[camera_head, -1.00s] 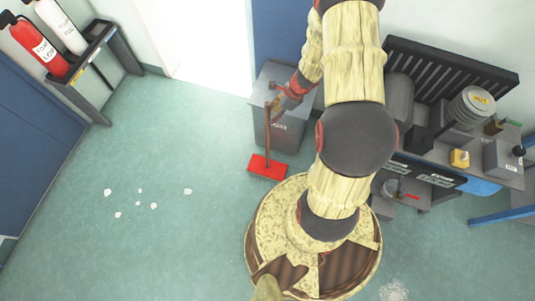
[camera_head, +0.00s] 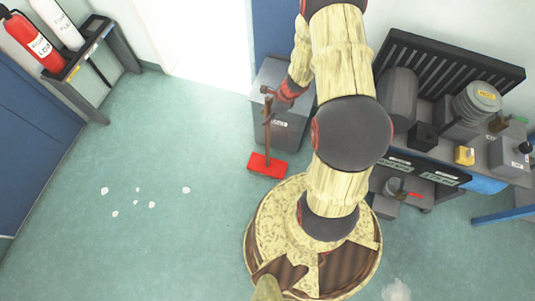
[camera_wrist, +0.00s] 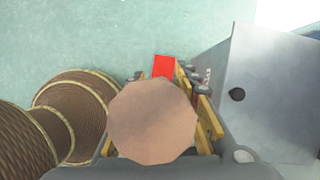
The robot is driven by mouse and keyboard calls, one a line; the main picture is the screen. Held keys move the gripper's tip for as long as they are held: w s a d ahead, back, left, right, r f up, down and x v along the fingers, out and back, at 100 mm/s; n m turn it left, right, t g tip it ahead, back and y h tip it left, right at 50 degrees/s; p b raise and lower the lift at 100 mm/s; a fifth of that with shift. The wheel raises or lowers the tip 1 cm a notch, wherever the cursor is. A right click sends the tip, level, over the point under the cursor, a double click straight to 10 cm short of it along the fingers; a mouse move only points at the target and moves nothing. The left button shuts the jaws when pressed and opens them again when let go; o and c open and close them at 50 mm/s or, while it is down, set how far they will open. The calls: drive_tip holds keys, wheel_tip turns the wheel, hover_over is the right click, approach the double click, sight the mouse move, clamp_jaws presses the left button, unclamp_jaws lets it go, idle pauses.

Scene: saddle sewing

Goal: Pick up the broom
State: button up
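The broom stands upright on the floor, its red head (camera_head: 267,165) flat and its brown handle (camera_head: 267,130) rising beside a grey bin. My gripper (camera_head: 271,98) is at the upper part of the handle. In the wrist view, the round brown handle end (camera_wrist: 152,120) fills the middle, and the red head (camera_wrist: 164,66) shows beyond it. The yellow and grey fingers of my gripper (camera_wrist: 160,75) lie on both sides of the handle. The handle end hides where they might touch it, so I cannot tell whether they grip it.
The grey bin (camera_head: 283,130) stands close behind the broom and fills the right of the wrist view (camera_wrist: 265,95). A cluttered workbench (camera_head: 440,140) is at the right. White scraps (camera_head: 137,201) lie on open floor at the left. Fire extinguishers (camera_head: 35,42) stand at upper left.

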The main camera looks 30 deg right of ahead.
drive_tip(key=c, duration=0.6)
clamp_jaws()
drive_tip(key=shift+r, duration=0.1)
